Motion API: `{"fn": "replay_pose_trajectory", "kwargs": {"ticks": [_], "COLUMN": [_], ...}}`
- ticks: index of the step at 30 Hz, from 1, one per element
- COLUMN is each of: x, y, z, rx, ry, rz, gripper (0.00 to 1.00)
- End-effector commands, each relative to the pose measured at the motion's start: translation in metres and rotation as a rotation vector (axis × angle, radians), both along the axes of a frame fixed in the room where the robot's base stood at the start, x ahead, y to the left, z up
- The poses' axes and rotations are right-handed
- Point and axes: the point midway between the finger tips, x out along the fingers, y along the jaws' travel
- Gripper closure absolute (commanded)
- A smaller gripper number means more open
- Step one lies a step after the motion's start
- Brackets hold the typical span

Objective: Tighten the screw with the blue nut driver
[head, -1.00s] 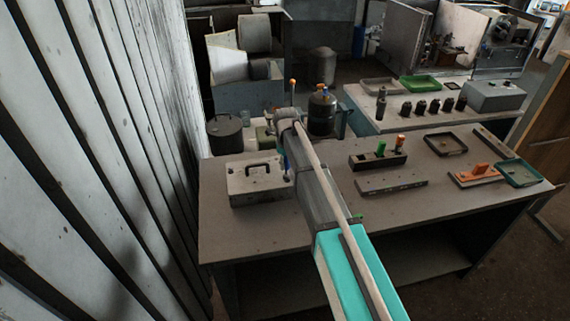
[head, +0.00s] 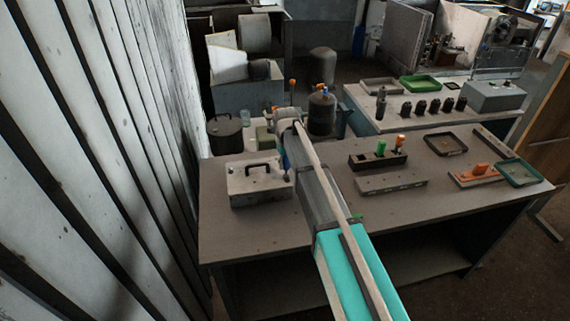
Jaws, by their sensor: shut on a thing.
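My arm reaches away from the bottom right to the far left part of the front bench. My gripper (head: 283,148) is mostly hidden behind my wrist. It is shut on the blue nut driver (head: 285,161), of which a small blue piece shows just left of my arm, beside the grey box with the black handle. The driver's tip is hidden or too small to make out. I cannot make out the screw. A black rack (head: 377,160) on the bench holds a green-handled driver (head: 381,147) and an orange-handled driver (head: 400,141).
The grey box (head: 258,188) stands left of my arm. A flat grey bar (head: 391,182), an orange-handled tool (head: 474,174) and a green tray (head: 520,173) lie to the right. A dark canister (head: 322,112) stands behind my wrist. Slatted panels (head: 90,150) close off the left.

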Motion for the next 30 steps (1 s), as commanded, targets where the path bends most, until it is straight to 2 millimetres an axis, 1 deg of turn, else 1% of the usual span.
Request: {"fn": "replay_pose_trajectory", "kwargs": {"ticks": [30], "x": [0.000], "y": [0.000], "z": [0.028], "rx": [0.000], "ry": [0.000], "rz": [0.001], "gripper": [1.00]}}
